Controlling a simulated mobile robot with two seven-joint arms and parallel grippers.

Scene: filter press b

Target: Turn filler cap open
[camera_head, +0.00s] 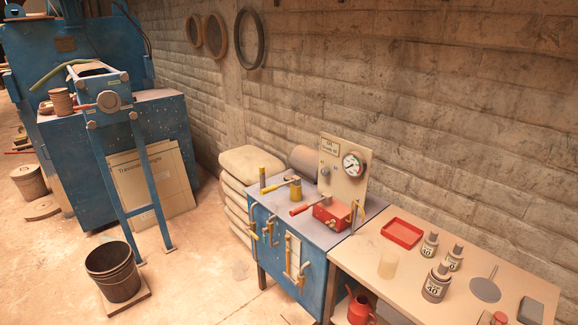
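A blue hydraulic unit (318,262) with a grey top stands in the middle right. On its top is a short yellow fitting (296,190) with a bar-like piece across it, which may be the filler cap; I cannot tell for sure, nor whether it is open. Neither gripper is in view.
A round gauge (353,165) is on an upright panel behind the red block. A black bucket (113,272) stands on the floor, left.

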